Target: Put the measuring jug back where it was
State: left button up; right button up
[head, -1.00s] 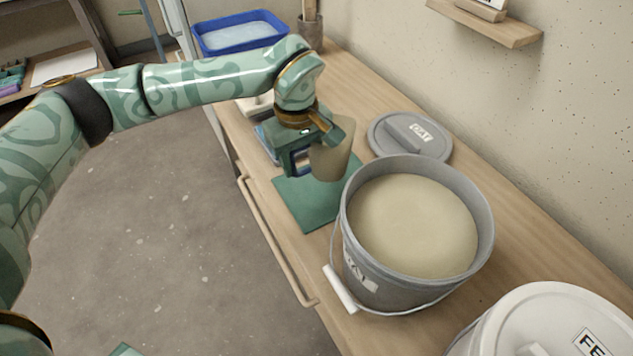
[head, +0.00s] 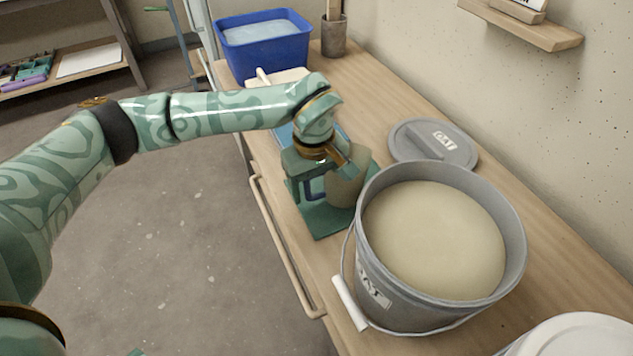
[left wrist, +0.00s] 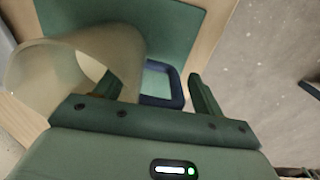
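The measuring jug (head: 345,188) is a beige, translucent cup with a dark blue handle. It appears upright on the green mat (head: 327,222), just left of the grey bucket. In the left wrist view the jug (left wrist: 120,50) lies on the left, its round mouth toward me, with the blue-rimmed handle (left wrist: 178,88) near the middle. My left gripper (head: 316,172) is at the jug's handle side. In the left wrist view its fingers (left wrist: 155,92) stand apart with the handle between them; they look open. The near finger partly overlaps the jug. My right gripper is not in view.
The grey bucket (head: 368,285) full of pale glaze stands close right of the jug. Its lid (head: 455,150) lies behind. A white lid (head: 575,340) is at the lower right. A blue tub (head: 262,60) and a tool pot (head: 334,38) stand at the far end.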

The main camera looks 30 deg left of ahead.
pick_arm(q)
jog(key=shift+r, duration=0.1)
jog(key=r+p, duration=0.2)
jog(key=r, duration=0.3)
jog(key=r+p, duration=0.3)
jog(key=r, duration=0.3)
jog(key=shift+s+r+p, duration=0.2)
jog(key=shift+r+p, duration=0.05)
jog(key=shift+p, duration=0.05)
jog(key=shift+r, duration=0.3)
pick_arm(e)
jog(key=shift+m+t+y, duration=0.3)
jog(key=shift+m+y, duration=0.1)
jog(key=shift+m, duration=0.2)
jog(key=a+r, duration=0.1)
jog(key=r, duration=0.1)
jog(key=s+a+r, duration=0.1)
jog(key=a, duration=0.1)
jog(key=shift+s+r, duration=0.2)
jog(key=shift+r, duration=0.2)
